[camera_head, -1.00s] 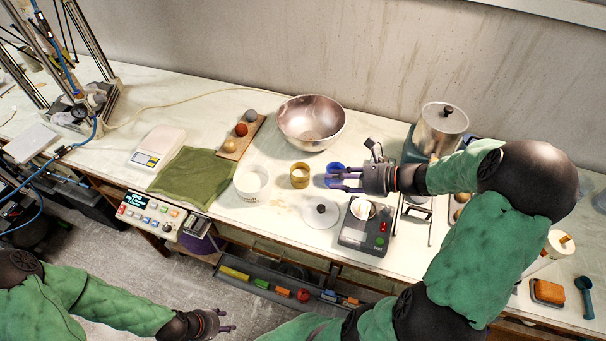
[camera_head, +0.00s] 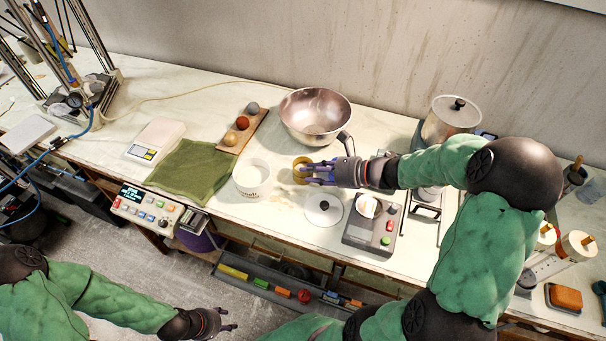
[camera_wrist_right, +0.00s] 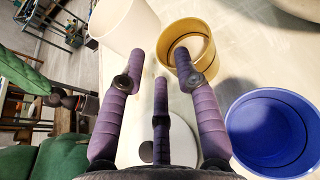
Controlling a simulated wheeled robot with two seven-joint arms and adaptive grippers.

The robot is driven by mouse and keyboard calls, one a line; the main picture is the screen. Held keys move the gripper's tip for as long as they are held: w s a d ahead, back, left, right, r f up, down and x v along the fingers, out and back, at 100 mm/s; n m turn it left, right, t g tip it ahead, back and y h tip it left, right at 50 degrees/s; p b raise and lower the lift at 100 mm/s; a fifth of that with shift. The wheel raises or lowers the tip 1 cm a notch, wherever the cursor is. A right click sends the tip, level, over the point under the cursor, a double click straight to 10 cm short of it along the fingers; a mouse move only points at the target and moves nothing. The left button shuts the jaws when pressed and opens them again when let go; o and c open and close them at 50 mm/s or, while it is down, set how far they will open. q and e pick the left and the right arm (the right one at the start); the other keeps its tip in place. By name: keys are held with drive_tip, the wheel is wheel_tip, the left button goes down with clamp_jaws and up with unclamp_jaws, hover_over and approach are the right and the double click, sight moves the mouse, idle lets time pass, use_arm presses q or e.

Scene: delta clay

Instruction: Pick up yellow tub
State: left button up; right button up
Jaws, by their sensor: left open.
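The yellow tub (camera_head: 298,167), small, round and open-topped, stands on the bench right of a white tub. My right gripper (camera_head: 308,174) is at its right side, its purple fingers spread and partly covering it. In the right wrist view the yellow tub (camera_wrist_right: 168,38) is just beyond the fingertips (camera_wrist_right: 158,62); one fingertip overlaps its rim, and I cannot tell if they touch. Nothing is held. My left gripper (camera_head: 228,320) is open and empty, low in front of the bench.
The white tub (camera_head: 250,188) stands close on the left, a blue tub (camera_wrist_right: 262,143) close on the right. A metal bowl (camera_head: 315,117) is behind. A white lid (camera_head: 323,209) and a small scale-like device (camera_head: 372,233) are in front.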

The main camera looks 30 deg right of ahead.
drive_tip(key=shift+x, duration=1.1)
clamp_jaws()
drive_tip(key=shift+r, duration=0.1)
